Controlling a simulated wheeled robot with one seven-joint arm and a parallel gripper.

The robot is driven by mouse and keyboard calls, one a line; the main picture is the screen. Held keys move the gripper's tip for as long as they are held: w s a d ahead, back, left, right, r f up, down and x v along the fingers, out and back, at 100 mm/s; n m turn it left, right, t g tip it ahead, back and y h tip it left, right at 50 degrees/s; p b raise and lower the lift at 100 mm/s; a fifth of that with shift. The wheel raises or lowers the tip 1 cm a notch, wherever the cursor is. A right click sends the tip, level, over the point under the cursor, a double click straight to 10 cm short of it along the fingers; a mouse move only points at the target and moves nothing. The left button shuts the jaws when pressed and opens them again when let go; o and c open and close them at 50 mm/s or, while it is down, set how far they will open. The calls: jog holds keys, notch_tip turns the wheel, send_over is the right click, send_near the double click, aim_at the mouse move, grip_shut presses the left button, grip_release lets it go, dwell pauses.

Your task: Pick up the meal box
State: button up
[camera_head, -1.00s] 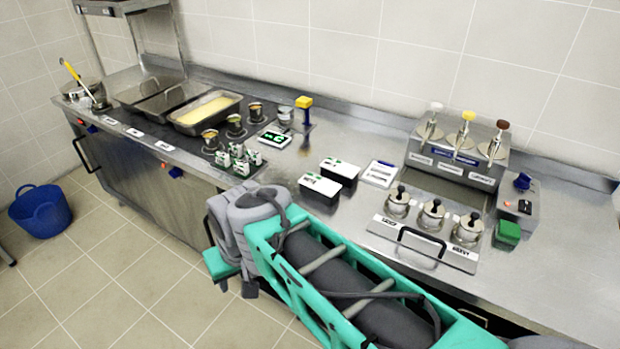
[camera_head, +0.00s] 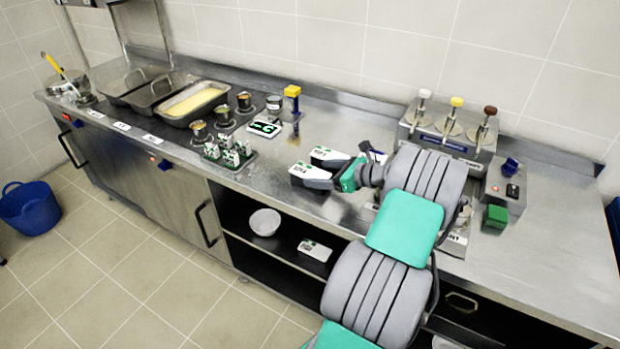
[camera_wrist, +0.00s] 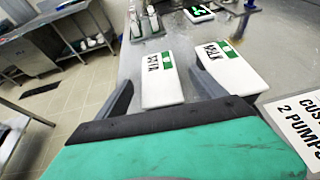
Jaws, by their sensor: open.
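No box in view carries a readable "meal" label. In the wrist view the front carton (camera_wrist: 161,88) reads like "SOYA" and the other (camera_wrist: 222,66) like "MILK". My gripper (camera_head: 325,178) is open over the counter beside them. Its fingers (camera_wrist: 160,78) point at the front carton, which shows between them; contact cannot be told. Another white box with a green label (camera_head: 315,250) sits on the open shelf below.
A white bowl (camera_head: 265,222) is on the shelf. Small cartons (camera_head: 228,152), a green-lit scale (camera_head: 265,127) and a yellow-topped post (camera_head: 293,105) stand left of the cartons. The pump dispenser (camera_head: 445,135) is at right. The wrist view shows a printed card (camera_wrist: 300,120).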

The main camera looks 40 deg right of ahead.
aim_at(310, 172)
jog(key=x, duration=0.4)
jog(key=shift+w+a+f, duration=0.1)
jog(key=shift+a, duration=0.05)
jog(key=shift+c, duration=0.2)
jog(key=c, duration=1.7)
grip_shut()
jog(key=shift+r, duration=0.2)
